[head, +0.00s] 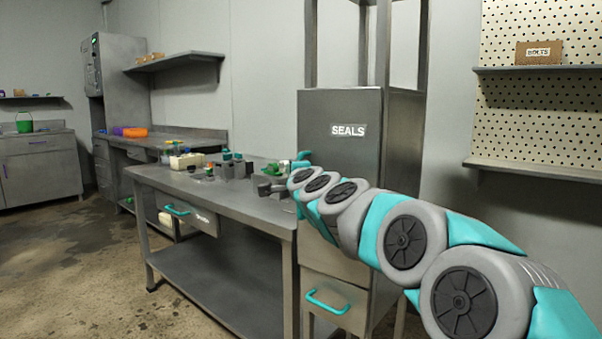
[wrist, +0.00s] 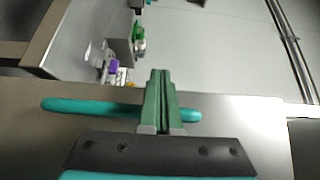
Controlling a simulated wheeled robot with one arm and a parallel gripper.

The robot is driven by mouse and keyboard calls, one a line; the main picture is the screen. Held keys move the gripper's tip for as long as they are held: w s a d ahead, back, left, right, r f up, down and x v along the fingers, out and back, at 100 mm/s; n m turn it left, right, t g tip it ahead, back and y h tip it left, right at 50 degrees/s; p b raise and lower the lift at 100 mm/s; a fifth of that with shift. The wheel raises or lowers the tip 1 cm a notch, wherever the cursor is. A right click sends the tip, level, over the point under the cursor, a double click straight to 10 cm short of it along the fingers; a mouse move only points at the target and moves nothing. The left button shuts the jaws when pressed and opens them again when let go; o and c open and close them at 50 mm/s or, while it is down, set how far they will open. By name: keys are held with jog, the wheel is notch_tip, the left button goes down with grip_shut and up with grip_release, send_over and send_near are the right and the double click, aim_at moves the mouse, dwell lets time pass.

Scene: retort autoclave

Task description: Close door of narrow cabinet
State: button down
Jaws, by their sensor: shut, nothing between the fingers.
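The narrow cabinet (head: 330,160) is a tall grey metal unit with a SEALS label, right of the workbench in the head view. My arm crosses in front of its lower part and hides much of it. In the wrist view my gripper (wrist: 160,74) has its green fingers together, with nothing between them. A long teal bar handle (wrist: 85,106) runs crosswise behind the fingers, close to them, on a grey metal panel (wrist: 235,115). I cannot tell whether they touch. How far the cabinet door stands open is not clear.
The metal workbench (head: 230,203) stands left of the cabinet, with small parts and a drawer with a teal handle (head: 177,209). Below my arm is another teal handle (head: 328,302). A pegboard with shelves (head: 540,165) is on the right wall. Floor (head: 90,270) is clear at left.

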jog(key=shift+w+d, duration=0.25)
jog(key=shift+w, duration=0.25)
jog(key=shift+w+d, duration=0.25)
jog(key=shift+w, duration=0.25)
